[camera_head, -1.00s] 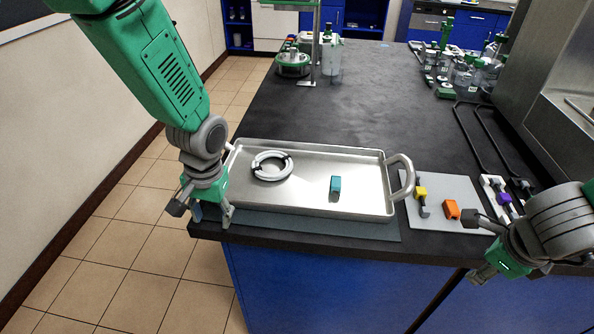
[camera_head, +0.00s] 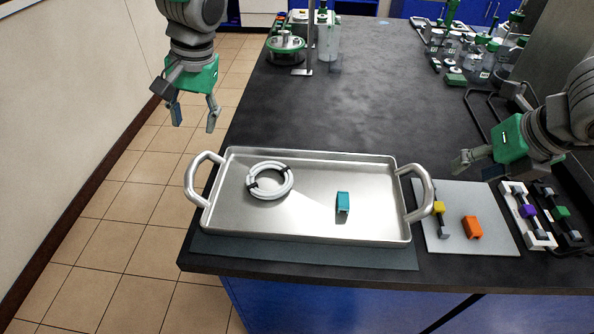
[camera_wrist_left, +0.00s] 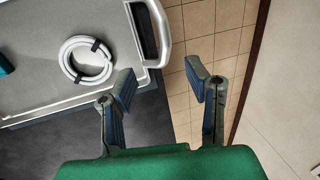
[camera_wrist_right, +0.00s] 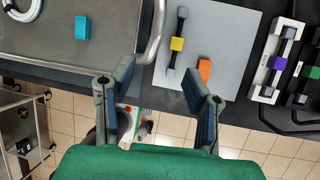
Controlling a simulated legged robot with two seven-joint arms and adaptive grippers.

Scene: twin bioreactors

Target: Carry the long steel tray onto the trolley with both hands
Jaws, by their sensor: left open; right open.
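The long steel tray (camera_head: 310,215) lies on a dark mat at the front edge of the black bench. It has a raised loop handle at each end and holds a coiled white tube (camera_head: 270,181) and a small teal block (camera_head: 343,202). My left gripper (camera_head: 195,119) is open and empty, above and beyond the tray's left handle (camera_head: 203,178). My right gripper (camera_head: 474,168) is open and empty, to the right of the right handle (camera_head: 424,192). In the right wrist view, a metal-framed cart, possibly the trolley (camera_wrist_right: 22,135), stands on the floor below the bench.
A grey mat (camera_head: 460,235) right of the tray holds a yellow-banded tool (camera_head: 440,215) and an orange block (camera_head: 472,227). A white rack (camera_head: 527,214) stands beyond it. Glassware (camera_head: 327,40) stands at the back. The bench middle is clear.

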